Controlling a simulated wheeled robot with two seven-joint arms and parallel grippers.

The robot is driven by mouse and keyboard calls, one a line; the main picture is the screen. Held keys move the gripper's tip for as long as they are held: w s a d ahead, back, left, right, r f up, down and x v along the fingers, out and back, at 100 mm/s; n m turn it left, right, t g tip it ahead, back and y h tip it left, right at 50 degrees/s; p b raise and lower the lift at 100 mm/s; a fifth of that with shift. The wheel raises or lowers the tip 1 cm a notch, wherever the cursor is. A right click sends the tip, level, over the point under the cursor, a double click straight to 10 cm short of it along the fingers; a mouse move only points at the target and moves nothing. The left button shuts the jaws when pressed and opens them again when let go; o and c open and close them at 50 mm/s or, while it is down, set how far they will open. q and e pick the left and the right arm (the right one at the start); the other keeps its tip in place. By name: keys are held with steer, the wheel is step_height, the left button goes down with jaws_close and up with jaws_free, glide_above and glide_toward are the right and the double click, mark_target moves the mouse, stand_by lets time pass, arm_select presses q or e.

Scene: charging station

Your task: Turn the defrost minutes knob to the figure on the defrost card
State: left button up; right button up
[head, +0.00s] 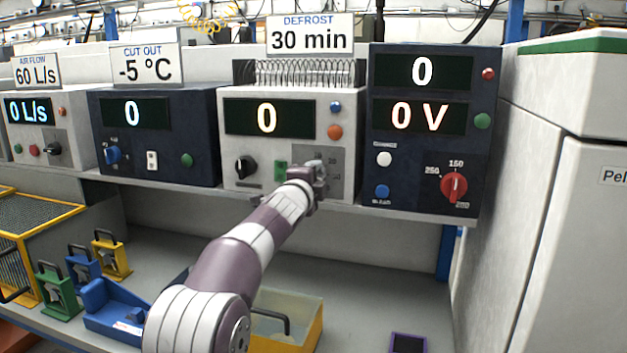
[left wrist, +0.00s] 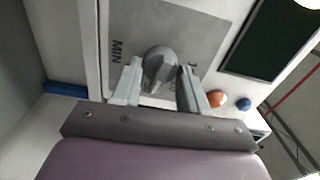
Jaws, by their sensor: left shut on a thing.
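The defrost card (head: 309,35) reads "DEFROST 30 min" and stands above a white unit. The unit's display (head: 268,117) shows 0. My left gripper (head: 316,178) is at the grey panel (head: 334,158) at the lower right of this unit and largely hides the knob there. In the left wrist view, the grey defrost minutes knob (left wrist: 160,66) sits between the two fingers of my left gripper (left wrist: 161,86), which is shut on it. Lettering "MIN" shows beside it. The knob's setting cannot be read. My right gripper is not in view.
The same unit has a black knob (head: 246,167), a green switch (head: 281,171), an orange button (head: 335,132) and a blue button (head: 336,106). A dark unit with a red knob (head: 454,187) stands close on the right. A yellow-edged bin (head: 312,333) lies below.

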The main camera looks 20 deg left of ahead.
arm_select(q)
steer(key=shift+f, duration=0.2)
steer(key=o, duration=0.9)
steer(key=shift+o, duration=0.8)
steer(key=shift+d+r, duration=0.15)
steer(key=shift+s, duration=0.1)
steer(key=s+b, duration=0.4)
steer(key=s, duration=0.8)
steer(key=shift+s+a, duration=0.25)
steer(key=shift+s, duration=0.05)
